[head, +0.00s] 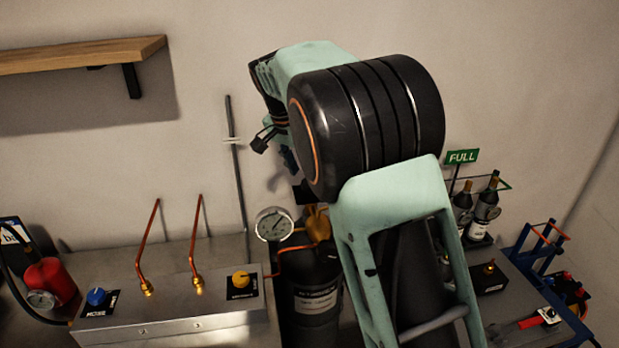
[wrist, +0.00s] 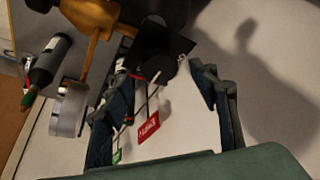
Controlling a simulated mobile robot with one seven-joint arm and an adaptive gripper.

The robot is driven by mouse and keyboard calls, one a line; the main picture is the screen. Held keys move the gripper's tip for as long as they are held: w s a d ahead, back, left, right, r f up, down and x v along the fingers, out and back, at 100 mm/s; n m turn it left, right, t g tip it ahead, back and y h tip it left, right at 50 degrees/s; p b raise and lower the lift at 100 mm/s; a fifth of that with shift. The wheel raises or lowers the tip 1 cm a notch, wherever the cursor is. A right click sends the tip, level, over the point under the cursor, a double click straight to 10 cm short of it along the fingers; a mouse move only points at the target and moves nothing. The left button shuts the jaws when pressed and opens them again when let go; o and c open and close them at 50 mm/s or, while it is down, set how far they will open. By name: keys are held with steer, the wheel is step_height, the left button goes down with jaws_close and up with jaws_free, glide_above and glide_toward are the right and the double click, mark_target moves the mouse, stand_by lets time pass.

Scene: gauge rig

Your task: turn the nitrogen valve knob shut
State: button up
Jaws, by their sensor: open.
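A dark gas cylinder (head: 318,290) stands right of the metal panel in the head view. Its white lettering is too small to read. A round gauge (head: 274,224) and a brass valve body (head: 318,224) sit at its top. In the wrist view the brass body (wrist: 93,18) is at the upper left, above the silver gauge case (wrist: 70,108). I cannot tell the valve knob's position. My gripper (head: 274,146) is open in the air above the gauge; in the wrist view its fingers (wrist: 163,75) frame a black plate (wrist: 163,45) and a red tag (wrist: 148,125).
The metal panel (head: 170,325) carries a blue knob (head: 96,296), a yellow knob (head: 240,280) and two upright copper tubes. A thin upright rod (head: 236,170) stands near my gripper. A wooden shelf (head: 85,55) is upper left. Bottles (head: 485,205) stand at the right; my arm hides the middle.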

steer(key=v, duration=0.9)
